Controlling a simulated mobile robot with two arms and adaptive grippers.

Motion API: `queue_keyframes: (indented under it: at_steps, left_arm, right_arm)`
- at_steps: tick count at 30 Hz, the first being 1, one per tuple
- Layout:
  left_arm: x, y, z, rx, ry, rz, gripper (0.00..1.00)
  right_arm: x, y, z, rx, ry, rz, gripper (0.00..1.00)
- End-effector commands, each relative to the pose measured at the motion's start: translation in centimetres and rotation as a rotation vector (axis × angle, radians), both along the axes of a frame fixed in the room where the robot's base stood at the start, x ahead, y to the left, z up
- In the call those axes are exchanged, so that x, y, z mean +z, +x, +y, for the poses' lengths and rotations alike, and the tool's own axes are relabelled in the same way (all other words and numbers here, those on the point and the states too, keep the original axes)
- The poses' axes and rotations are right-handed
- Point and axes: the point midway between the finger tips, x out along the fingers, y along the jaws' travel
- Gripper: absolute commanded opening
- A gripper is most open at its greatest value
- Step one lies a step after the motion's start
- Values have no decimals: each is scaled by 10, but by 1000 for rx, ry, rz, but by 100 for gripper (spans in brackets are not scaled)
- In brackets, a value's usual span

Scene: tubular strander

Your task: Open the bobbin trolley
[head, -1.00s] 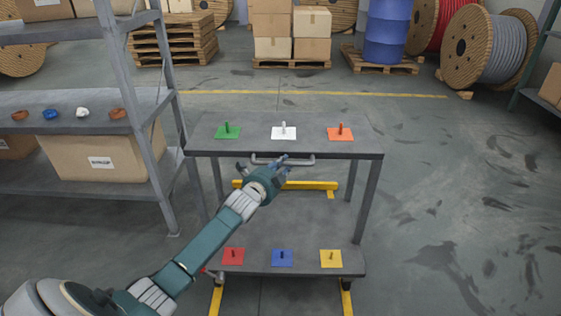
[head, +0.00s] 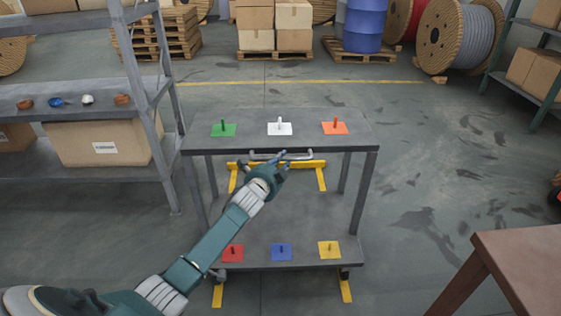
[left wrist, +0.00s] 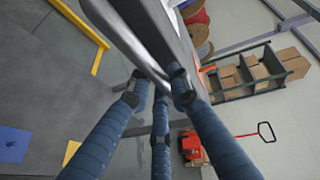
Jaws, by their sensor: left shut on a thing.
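The bobbin trolley (head: 195,146) is a grey two-tier cart in the middle of the head view. Its grey bar handle (head: 297,156) runs under the near edge of the top shelf. My left gripper (head: 278,166) is shut on this handle. In the left wrist view, the fingers (left wrist: 157,92) close around the pale metal bar (left wrist: 128,45). The top shelf bears green (head: 223,130), white (head: 280,129) and orange (head: 335,128) plates with pegs. The lower shelf bears red (head: 232,253), blue (head: 281,252) and yellow (head: 329,250) plates. My right gripper is not in view.
A grey rack (head: 90,178) with small coloured pieces and a box stands close on the left. A brown table (head: 530,262) is at the lower right. Yellow floor marks (head: 296,165) lie around the trolley. Open floor (head: 430,170) lies to the right; pallets and reels stand behind.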

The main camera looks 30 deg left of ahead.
Motion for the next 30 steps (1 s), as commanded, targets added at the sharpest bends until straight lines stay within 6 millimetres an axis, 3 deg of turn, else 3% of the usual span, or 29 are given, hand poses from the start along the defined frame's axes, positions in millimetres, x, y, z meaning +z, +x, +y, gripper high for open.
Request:
queue_keyframes:
  at_steps: [5, 6, 9, 20, 26, 30]
  left_arm:
    - [0, 0, 0, 1, -2, 1, 0]
    - [0, 0, 0, 1, -2, 1, 23]
    - [0, 0, 0, 1, -2, 1, 39]
    - [0, -3, 0, 0, -1, 0, 39]
    - [4, -25, -4, 0, 1, 0, 39]
    - [8, -51, -7, -1, 1, 1, 39]
  right_arm:
    - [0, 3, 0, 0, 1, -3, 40]
    - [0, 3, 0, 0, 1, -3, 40]
    - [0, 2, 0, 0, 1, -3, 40]
    - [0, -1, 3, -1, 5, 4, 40]
    - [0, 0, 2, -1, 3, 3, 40]
    - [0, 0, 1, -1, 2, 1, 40]
